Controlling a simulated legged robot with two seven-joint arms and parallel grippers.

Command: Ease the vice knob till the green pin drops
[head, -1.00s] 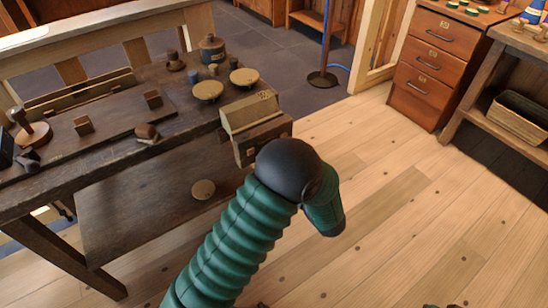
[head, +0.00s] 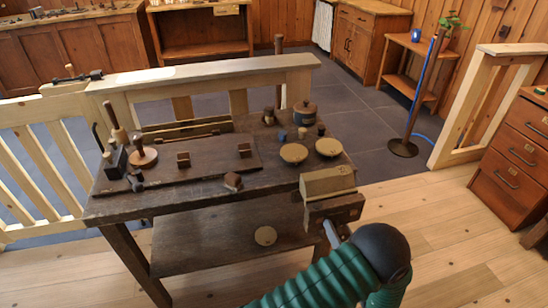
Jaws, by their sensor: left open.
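The vice (head: 328,184) is a pale, worn block over a dark wooden block at the right front corner of the dark workbench (head: 200,205). My left arm, in a ribbed green sleeve with a black joint, rises from the bottom edge. A grey piece at my left gripper (head: 333,236) shows just below the vice's front, partly behind the joint; I cannot tell whether it touches the vice. The vice knob is not clearly seen. A small green item (head: 453,22) sits atop a thin pole (head: 425,85); I cannot tell whether it is the pin. My right gripper is not in view.
Two round tan discs (head: 293,153), a lidded pot (head: 305,112) and small wooden blocks stand on the bench. A pale railing (head: 210,72) runs behind. Drawers (head: 510,160) stand at right; the plank floor between is clear.

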